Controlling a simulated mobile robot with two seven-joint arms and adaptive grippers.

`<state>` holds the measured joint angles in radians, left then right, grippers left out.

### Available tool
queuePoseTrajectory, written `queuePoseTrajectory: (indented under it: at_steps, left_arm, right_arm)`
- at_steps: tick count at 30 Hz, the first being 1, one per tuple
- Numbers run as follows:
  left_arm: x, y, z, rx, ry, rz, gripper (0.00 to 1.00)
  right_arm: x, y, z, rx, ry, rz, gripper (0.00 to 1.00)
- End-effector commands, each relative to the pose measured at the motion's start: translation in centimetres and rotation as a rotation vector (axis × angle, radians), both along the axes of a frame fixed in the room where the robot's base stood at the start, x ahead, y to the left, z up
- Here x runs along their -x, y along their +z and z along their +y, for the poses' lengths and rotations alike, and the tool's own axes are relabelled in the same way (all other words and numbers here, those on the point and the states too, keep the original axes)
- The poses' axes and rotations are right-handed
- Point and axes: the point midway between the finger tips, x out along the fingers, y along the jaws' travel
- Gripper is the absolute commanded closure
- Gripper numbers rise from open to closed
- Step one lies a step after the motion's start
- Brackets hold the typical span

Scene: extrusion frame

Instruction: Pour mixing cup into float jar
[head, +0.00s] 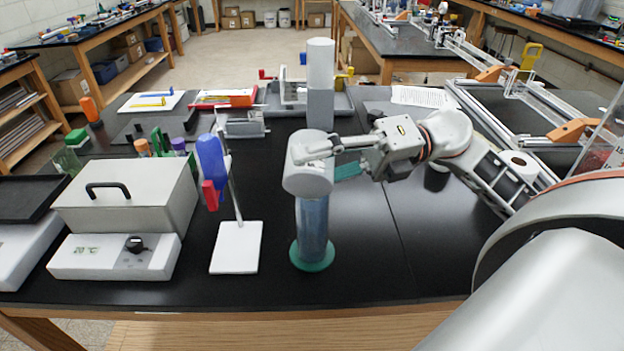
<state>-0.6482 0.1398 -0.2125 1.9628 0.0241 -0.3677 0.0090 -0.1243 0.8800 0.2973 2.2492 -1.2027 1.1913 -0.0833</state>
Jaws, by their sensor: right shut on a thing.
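The mixing cup (307,176), a pale grey-white rounded vessel, is held in the middle of the head view. My right gripper (332,158) comes in from the right and is shut on it. The float jar (312,228), a tall bluish see-through cylinder with a round green base, stands upright on the black bench. The cup is over the top of the jar and hides its mouth. I cannot tell whether they touch or whether anything flows. The cup's opening is not clearly seen. My left gripper is not in view.
A tall white and grey cylinder (320,85) stands behind the cup. A stand (236,247) with a blue and red clamp is left of the jar. A grey box with a handle (125,196) is farther left.

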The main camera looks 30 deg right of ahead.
Motion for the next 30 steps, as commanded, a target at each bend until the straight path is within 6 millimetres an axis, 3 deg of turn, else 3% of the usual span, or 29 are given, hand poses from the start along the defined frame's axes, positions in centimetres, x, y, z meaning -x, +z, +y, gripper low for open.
queuePoseTrajectory:
  at_steps: [30]
  left_arm:
    - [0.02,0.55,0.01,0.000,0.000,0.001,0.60]
  right_arm:
    - [-0.55,0.48,-0.47,-0.055,0.001,0.069,0.71]
